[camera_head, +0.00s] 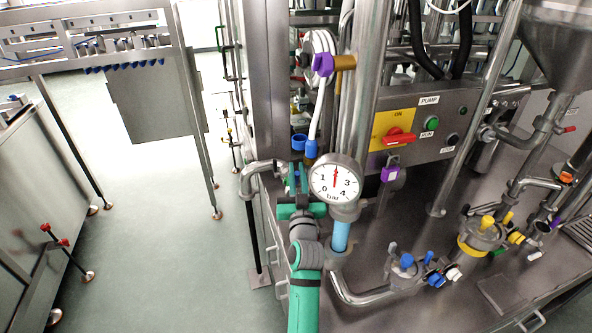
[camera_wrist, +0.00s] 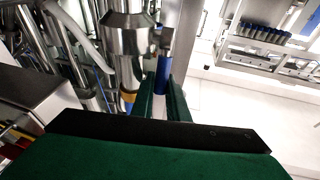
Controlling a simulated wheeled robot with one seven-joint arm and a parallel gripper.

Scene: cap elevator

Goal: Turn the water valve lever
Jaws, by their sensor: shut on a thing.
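My gripper (camera_head: 298,182) is at the left side of the pressure gauge (camera_head: 335,180), near a steel pipe elbow (camera_head: 262,168). In the wrist view, the two green fingers of my gripper (camera_wrist: 163,103) are closed on the blue valve lever (camera_wrist: 163,70). The lever points toward my gripper and joins a steel valve body (camera_wrist: 128,38) beside it. Its lower end is between the fingers. In the head view, the lever is mostly hidden by my gripper and the gauge. The gauge needle points upward, between 1 and 3.
A control panel (camera_head: 442,124) with a red switch (camera_head: 398,137) stands to the right. A light blue pipe section (camera_head: 341,236) is below the gauge. Blue and yellow valves (camera_head: 487,225) sit on the steel deck at right. The floor (camera_head: 150,230) at left is open.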

